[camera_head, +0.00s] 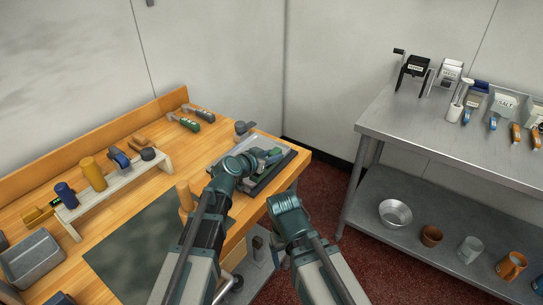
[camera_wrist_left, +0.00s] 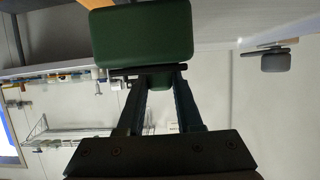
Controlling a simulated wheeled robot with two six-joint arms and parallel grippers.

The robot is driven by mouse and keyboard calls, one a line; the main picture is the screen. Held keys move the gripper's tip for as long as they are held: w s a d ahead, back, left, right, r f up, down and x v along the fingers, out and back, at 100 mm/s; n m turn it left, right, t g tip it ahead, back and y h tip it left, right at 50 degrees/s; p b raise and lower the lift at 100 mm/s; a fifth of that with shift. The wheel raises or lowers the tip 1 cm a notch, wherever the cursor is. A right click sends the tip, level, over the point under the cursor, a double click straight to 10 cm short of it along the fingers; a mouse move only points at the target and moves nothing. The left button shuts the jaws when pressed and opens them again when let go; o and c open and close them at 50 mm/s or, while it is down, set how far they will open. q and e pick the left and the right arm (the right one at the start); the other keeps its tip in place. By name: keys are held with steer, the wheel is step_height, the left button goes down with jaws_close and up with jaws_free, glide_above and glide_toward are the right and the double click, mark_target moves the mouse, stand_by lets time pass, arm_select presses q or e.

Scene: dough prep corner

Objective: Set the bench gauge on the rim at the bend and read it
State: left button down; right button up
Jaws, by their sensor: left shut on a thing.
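My left gripper (camera_head: 268,157) reaches over the far right corner of the wooden bench, above a grey tray-like piece (camera_head: 290,160). In the left wrist view its jaws (camera_wrist_left: 157,76) are shut on a dark green block-like thing (camera_wrist_left: 143,34). I cannot tell for sure that this is the bench gauge. A bend on a rim cannot be made out; the left arm hides part of the tray-like piece. My right arm's teal end (camera_head: 284,204) is off the bench's right edge, and its jaws cannot be made out.
A wooden rack (camera_head: 118,190) with several tools stands on the bench (camera_head: 225,130). A dark mat (camera_head: 135,250) covers the front. A steel table (camera_head: 430,140) with scoops and containers stands right, across a floor gap.

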arm_select(q)
steer(key=shift+f, duration=0.2)
steer(key=shift+r, duration=0.1)
steer(key=c, duration=0.5)
jaws_free()
steer(key=shift+p+v, duration=1.55)
steer(key=shift+v, duration=2.5)
